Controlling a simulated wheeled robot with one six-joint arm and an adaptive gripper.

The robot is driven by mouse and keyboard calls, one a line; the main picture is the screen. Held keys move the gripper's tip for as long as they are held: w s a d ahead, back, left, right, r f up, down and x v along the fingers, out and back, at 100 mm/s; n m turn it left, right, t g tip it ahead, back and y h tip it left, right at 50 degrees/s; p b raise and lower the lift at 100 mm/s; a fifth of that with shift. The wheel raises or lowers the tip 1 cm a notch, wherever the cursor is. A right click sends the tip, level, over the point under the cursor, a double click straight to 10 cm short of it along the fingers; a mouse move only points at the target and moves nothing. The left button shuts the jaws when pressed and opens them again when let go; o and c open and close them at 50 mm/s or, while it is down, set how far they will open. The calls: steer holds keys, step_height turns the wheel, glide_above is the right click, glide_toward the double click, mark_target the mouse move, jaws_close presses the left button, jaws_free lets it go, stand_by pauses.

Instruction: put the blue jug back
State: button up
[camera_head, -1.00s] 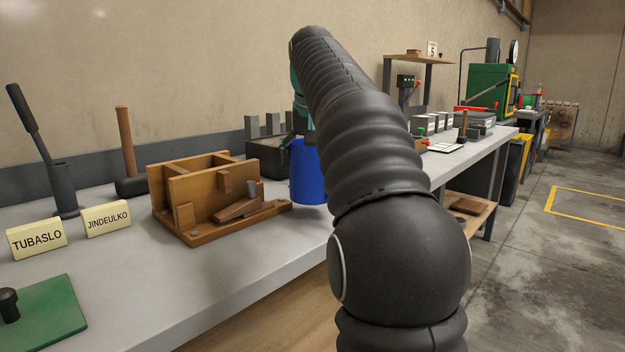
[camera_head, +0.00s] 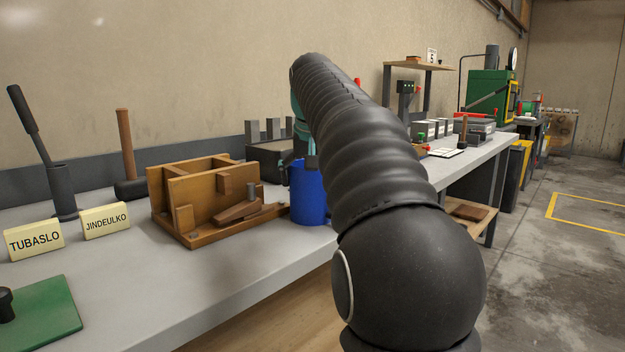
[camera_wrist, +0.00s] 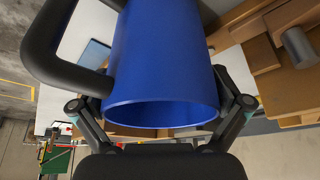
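The blue jug (camera_head: 309,196) is upright at the bench's front part, right of the wooden mould. In the wrist view the blue jug (camera_wrist: 165,60) fills the middle, with its black handle (camera_wrist: 55,50) on the left and its round rim toward me. My gripper (camera_wrist: 160,100) has a finger on each side of the jug and is shut on it. In the head view my gripper (camera_head: 299,166) is mostly hidden behind my arm and at the jug's upper part. I cannot tell whether the jug's base touches the bench.
The grey bench (camera_head: 200,275) runs along the wall. The wooden mould (camera_head: 205,200) stands close left of the jug. A dark tray with grey blocks (camera_head: 268,158) is behind it. Name signs (camera_head: 105,220), a mallet (camera_head: 127,150) and a green plate (camera_head: 45,318) are further left. Bare bench lies in front.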

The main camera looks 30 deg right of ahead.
steer(key=p+v, duration=0.3)
steer(key=v, duration=0.7)
steer(key=shift+w+r, duration=0.1)
steer(key=shift+r, duration=0.15)
steer(key=shift+v, duration=0.95)
stand_by(0.5)
